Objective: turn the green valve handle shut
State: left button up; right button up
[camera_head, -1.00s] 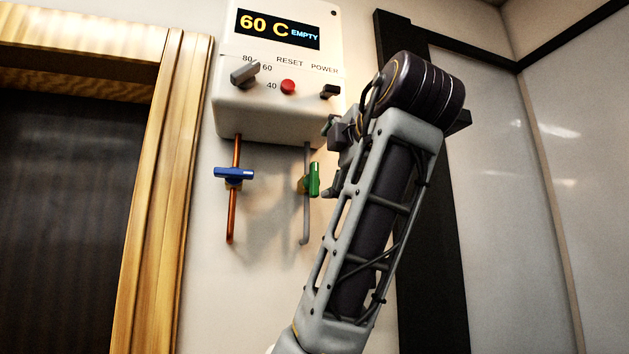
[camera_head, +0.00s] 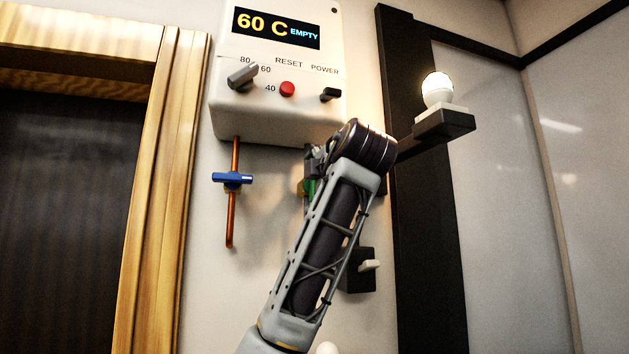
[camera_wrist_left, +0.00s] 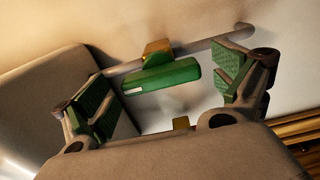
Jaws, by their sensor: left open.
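The green valve handle (camera_wrist_left: 161,76) sits on a brass valve body (camera_wrist_left: 157,47) on a grey pipe (camera_wrist_left: 205,42), in the left wrist view. Its long side lies roughly along the pipe. My left gripper (camera_wrist_left: 168,88) is open, with one green-padded finger on each side of the handle and a gap at both ends. In the head view only a bit of the green handle (camera_head: 309,187) shows; my left arm and gripper (camera_head: 312,165) hide the rest and most of the pipe. My right gripper is not in view.
The white boiler box (camera_head: 270,112) hangs just above the valve. A blue valve handle (camera_head: 232,179) on a copper pipe (camera_head: 231,222) is to the left. A lit bulb (camera_head: 437,90) on a black bracket (camera_head: 444,123) and a black switch box (camera_head: 358,279) are to the right.

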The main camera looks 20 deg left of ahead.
pick_arm(q)
jog(key=shift+w+a, duration=0.35)
jog(key=shift+w, duration=0.15)
jog(key=c, duration=1)
